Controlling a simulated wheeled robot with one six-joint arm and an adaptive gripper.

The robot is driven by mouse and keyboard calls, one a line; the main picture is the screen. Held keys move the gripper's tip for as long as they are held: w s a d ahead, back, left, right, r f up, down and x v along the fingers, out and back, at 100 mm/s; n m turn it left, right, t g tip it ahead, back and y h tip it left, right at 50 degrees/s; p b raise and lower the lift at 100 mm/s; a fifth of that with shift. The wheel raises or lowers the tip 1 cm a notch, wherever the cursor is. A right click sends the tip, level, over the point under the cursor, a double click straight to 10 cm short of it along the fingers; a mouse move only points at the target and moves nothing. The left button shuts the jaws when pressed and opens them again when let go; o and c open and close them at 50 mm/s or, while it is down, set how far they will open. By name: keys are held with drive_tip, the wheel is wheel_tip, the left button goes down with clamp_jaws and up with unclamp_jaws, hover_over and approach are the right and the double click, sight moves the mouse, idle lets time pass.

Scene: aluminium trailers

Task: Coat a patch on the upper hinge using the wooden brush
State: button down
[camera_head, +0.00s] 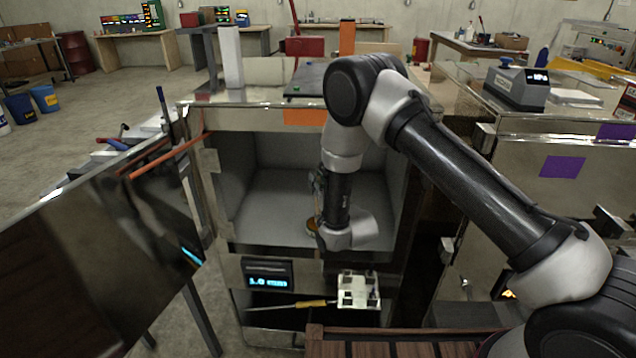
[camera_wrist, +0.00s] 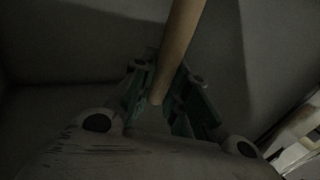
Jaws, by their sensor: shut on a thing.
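My gripper (camera_wrist: 165,92) is shut around a round, pale wooden handle (camera_wrist: 181,42), which I take for the wooden brush. The handle runs up out of the wrist view, and no bristles show. In the head view my arm reaches into an open grey compartment (camera_head: 265,205), and my fingers are mostly hidden by my wrist. A small brown and green round thing (camera_head: 311,227) shows beside my wrist; I cannot tell what it is. The cabinet door (camera_head: 95,265) stands open to the left. A pale plate (camera_head: 212,160) at the left door frame may be the upper hinge.
Below the compartment are a lit display (camera_head: 268,281), a yellow-handled tool (camera_head: 310,303) and a white gridded block (camera_head: 358,290). An orange bar (camera_head: 168,158) runs along the door's top. A metal cabinet (camera_head: 560,135) stands close on the right. Open floor lies to the left.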

drive_tip(key=shift+f, duration=0.15)
drive_tip(key=shift+r, duration=3.6)
